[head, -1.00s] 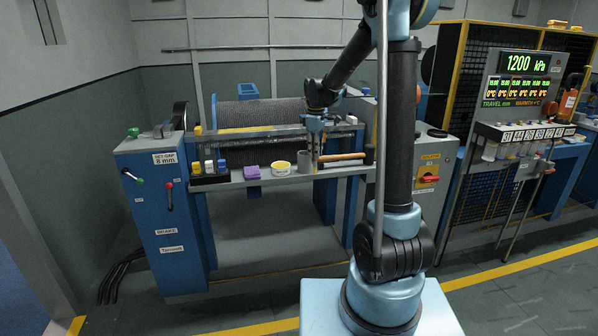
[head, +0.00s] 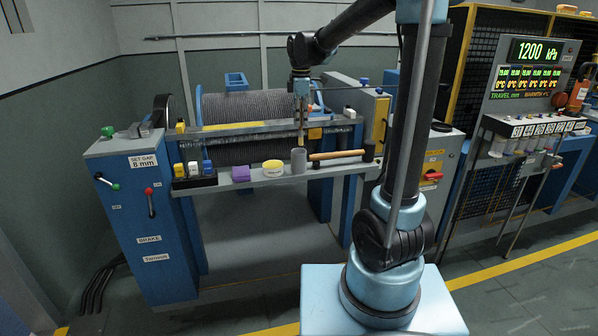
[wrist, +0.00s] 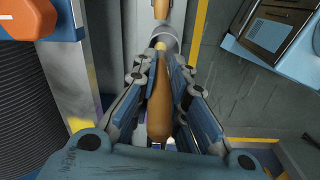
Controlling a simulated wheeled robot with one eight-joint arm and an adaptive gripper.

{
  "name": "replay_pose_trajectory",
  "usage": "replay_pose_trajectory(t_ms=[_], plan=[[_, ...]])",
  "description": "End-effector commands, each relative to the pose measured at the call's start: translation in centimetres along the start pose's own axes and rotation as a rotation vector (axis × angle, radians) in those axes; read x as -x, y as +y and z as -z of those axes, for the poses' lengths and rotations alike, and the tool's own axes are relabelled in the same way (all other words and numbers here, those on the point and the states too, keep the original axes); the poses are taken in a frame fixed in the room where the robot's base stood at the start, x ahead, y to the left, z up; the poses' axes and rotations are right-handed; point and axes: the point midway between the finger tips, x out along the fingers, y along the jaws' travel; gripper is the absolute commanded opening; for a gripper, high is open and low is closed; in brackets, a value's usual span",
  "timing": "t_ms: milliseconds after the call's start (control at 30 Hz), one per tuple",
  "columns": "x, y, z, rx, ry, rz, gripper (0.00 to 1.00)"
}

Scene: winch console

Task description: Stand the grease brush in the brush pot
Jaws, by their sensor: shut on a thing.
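My gripper (head: 301,104) is shut on the grease brush (head: 300,138), which hangs upright below the fingers. In the wrist view its wooden handle (wrist: 159,105) runs between the two fingers. The grey brush pot (head: 298,163) stands on the console shelf directly under the brush. The brush's lower end is at or just above the pot's rim; I cannot tell whether it is inside. In the wrist view the pot (wrist: 166,38) shows beyond the fingertips, partly hidden by the brush and fingers.
A hammer (head: 338,156) with a wooden handle lies just right of the pot. The cable drum (head: 250,108) is behind.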

Motion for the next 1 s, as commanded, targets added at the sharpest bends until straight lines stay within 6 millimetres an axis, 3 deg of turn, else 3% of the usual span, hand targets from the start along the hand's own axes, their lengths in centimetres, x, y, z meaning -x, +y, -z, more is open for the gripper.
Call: replay_pose_trajectory(t_ms=[200, 500, 767, 1000], plan=[[-0.4, -0.1, 0.8, 0.010, 0.000, 0.000, 0.00], [-4.8, -0.3, 0.9, 0.011, 0.001, 0.000, 0.00], [-6.4, -0.4, 0.9, 0.011, 0.001, 0.000, 0.00], [-9.2, -0.5, 0.9, 0.011, 0.001, 0.000, 0.00]])
